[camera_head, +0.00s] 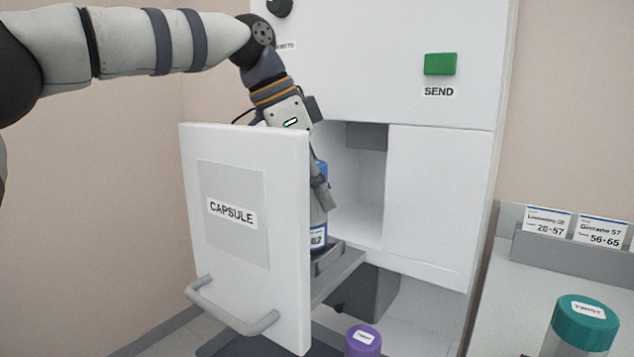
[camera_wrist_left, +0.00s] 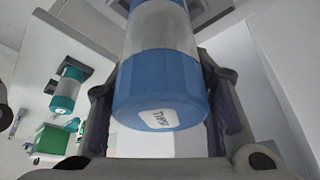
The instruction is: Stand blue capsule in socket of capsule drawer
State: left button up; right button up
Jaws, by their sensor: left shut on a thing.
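The blue capsule (camera_head: 317,238) is upright behind the front of the open capsule drawer (camera_head: 285,270), partly hidden by it. My left gripper (camera_head: 321,188) is shut on it near its blue top. In the left wrist view the blue lid (camera_wrist_left: 160,92) with a white label sits between the two fingers (camera_wrist_left: 163,110). The grey socket (camera_head: 328,258) of the drawer shows at the capsule's foot; I cannot tell whether the foot is inside it or just above. My right gripper is not in view.
The drawer's handle (camera_head: 230,307) sticks out in front. The white cabinet with an open bay (camera_head: 358,200) and a green SEND button (camera_head: 440,64) stands behind. A purple-lidded capsule (camera_head: 363,341) is below the drawer. A teal-lidded capsule (camera_head: 586,325) stands at the right.

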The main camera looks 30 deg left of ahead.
pick_arm(q)
jog(key=shift+f, duration=0.6)
jog(key=o, duration=1.4)
jog(key=shift+c, duration=0.2)
jog(key=shift+f, duration=0.1)
jog(key=v, duration=1.2)
jog(key=shift+f, duration=0.1)
